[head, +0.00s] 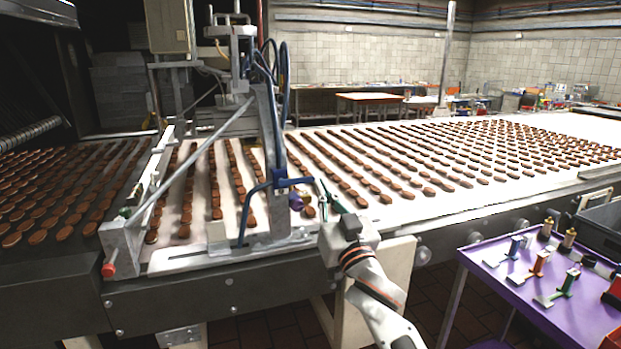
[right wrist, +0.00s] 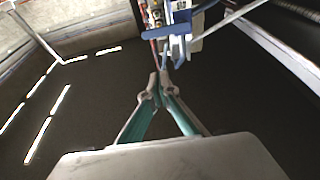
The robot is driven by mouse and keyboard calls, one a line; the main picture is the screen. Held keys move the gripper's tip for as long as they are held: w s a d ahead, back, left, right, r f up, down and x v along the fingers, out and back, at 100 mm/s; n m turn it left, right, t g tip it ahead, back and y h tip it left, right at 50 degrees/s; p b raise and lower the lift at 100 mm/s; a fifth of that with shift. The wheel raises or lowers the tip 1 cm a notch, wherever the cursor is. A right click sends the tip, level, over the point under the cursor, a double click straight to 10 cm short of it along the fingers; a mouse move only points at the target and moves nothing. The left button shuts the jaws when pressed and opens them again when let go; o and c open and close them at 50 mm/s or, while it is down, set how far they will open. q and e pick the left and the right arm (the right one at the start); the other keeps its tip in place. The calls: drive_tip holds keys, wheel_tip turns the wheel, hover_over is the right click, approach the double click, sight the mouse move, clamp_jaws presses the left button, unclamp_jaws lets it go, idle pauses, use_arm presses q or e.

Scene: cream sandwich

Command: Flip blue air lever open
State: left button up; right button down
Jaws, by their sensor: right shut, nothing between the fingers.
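The blue air lever (head: 292,182) is on a blue fitting on the upright post of the machine frame, above the conveyor's near edge. In the right wrist view blue parts of this fitting (right wrist: 176,30) show at the top, beyond my fingertips. I cannot tell the lever from its blue pipe there. My right gripper (head: 326,192) is just right of the lever in the head view, with its fingers pointing up and left. It is shut and empty, its teal-sided fingers meeting at the tips (right wrist: 157,84). Contact with the lever cannot be told. My left gripper is out of view.
The conveyor (head: 460,205) carries many rows of brown biscuits behind my right gripper. A purple table (head: 590,310) with several coloured valve-like parts stands at the right. A grey bar (head: 190,160) slants across the machine frame. A purple knob-like part (head: 296,202) is below the lever.

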wheel_tip(320, 180, up, 3)
hover_over(310, 178)
drive_tip(key=s, duration=0.2)
drive_tip(key=shift+s+a+f+b, duration=0.15)
drive_tip(key=shift+f+b, duration=0.5)
drive_tip(key=shift+f, duration=1.25)
